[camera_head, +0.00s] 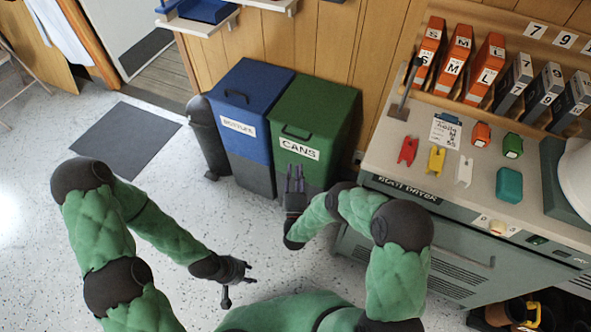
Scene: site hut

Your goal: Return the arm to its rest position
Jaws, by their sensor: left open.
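My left gripper (244,274) is open and empty, low over the speckled floor at the lower middle, away from any object. My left arm comes in from the left in a green padded sleeve with dark joints. My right gripper (294,178) points up the picture in front of the green bin marked CANS (318,112). Its narrow purple-grey fingers overlap the lower front of that bin in the view. I cannot tell whether they touch it, or how far they are apart. No object shows in the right gripper.
A blue bin (248,88) stands left of the green one, beside a dark cylindrical bin (206,135). At right, a grey counter (398,145) carries orange and grey binders, coloured tags and a teal block (509,185). A dark mat (125,140) lies on open floor at left.

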